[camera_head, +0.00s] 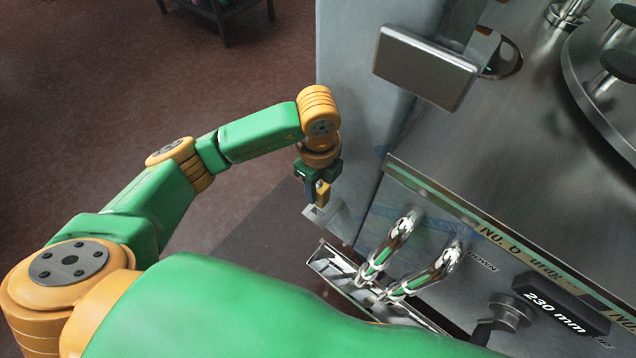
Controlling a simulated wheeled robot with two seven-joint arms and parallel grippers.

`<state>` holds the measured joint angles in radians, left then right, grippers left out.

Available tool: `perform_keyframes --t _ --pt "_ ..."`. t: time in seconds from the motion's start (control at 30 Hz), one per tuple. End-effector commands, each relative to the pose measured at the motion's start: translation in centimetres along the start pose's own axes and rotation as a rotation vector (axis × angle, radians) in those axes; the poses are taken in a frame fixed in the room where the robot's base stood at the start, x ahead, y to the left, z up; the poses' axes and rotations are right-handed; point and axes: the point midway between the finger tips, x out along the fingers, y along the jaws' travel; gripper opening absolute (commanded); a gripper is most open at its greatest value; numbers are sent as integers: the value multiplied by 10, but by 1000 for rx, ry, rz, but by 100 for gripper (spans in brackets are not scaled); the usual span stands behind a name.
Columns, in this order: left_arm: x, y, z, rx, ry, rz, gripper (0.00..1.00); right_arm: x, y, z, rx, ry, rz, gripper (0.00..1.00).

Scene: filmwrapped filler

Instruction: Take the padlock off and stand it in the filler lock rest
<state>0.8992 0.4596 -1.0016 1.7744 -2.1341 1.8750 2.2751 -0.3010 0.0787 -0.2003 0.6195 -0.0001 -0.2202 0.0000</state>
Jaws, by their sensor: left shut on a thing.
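My left gripper (317,188) is at the left side of the steel machine, pointing down. A small grey bracket (317,214) shows just below the fingertips, at the machine's lower left corner. It may be the filler lock rest. Whether the padlock touches it, I cannot tell. My right gripper is not in view.
Two curved chrome spouts (402,232) stick out from the machine's front above a narrow steel tray (335,266). A black 230 mm block (560,303) and a knob are at the right. A steel box (425,68) overhangs above.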

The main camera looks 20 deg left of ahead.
Motion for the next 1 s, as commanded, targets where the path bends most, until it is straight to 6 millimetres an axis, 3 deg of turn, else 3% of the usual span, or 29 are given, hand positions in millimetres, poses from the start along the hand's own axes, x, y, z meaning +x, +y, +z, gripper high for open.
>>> perform_keyframes --t 0.7,1.0 --pt "64 0 0 1 0 1 0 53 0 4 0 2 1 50" --pt "69 0 0 1 0 0 0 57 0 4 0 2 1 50"
